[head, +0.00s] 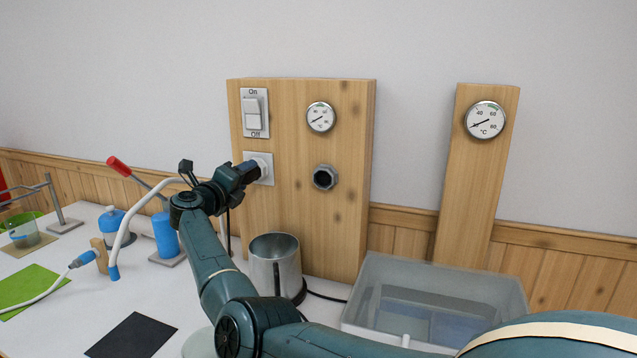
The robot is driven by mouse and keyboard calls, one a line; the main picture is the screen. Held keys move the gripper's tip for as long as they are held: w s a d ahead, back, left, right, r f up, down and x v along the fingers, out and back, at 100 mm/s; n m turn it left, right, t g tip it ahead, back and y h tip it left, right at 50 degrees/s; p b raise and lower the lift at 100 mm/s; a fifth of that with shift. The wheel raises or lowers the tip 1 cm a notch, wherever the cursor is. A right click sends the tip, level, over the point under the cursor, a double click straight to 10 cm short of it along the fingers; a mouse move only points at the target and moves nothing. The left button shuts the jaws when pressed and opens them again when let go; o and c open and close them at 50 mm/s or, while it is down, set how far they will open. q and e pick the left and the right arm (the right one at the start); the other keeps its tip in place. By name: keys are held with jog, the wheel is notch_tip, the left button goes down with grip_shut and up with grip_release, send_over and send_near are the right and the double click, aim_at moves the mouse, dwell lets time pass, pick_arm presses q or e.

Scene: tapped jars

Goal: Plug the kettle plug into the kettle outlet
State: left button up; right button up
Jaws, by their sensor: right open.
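The kettle outlet (267,178) is a white square plate low on the left of the upright wooden panel, under the on/off switch. My right gripper (247,170) is open, with its fingertips close in front of the outlet. A dark blue piece shows at the fingertips against the outlet's round white part; I cannot tell whether it is the kettle plug or part of my gripper. The metal kettle (276,262) stands on the table below the panel, and a black cable (327,297) runs behind it to the right. My left gripper is not in view.
A clear bin (440,290) stands on the right, with a gauge post (468,185) behind it. A blue bottle (165,234), a white hose (131,216) and a blue-ended white cable (82,259) are on the left.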

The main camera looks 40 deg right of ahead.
jog(key=shift+p+v, duration=0.7)
jog(key=shift+v, duration=0.2)
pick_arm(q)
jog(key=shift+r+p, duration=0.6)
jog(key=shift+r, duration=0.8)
pick_arm(e)
jog(key=shift+v, duration=1.1)
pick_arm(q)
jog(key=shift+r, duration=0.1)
pick_arm(e)
jog(key=shift+s, duration=0.1)
